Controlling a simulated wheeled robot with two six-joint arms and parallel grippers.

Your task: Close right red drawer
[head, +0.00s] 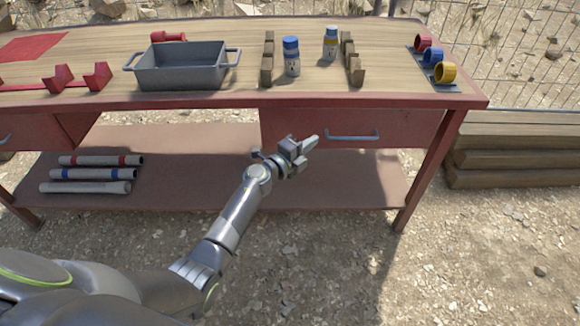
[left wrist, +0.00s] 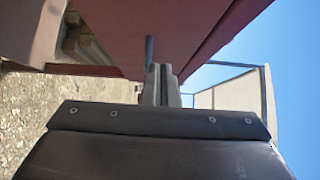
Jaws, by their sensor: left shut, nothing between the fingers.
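The right red drawer (head: 410,128) is under the right half of the workbench top. Its front, with a pale horizontal bar handle (head: 352,135), faces me and looks about level with the bench edge; I cannot tell if a small gap remains. My left gripper (head: 311,143) is shut and empty, in front of the drawer's left part, left of the handle. In the left wrist view its shut fingers (left wrist: 161,78) point at the red drawer front (left wrist: 160,22), close to the handle (left wrist: 149,50). Contact cannot be told. My right gripper is not in view.
The workbench top (head: 210,108) carries a grey bin (head: 185,75), two small bottles, wooden racks and coloured rings. A lower shelf (head: 200,190) holds striped tubes (head: 95,174). A bench leg (head: 425,180) stands right of the drawer, and stacked timber (head: 520,155) lies beyond it.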

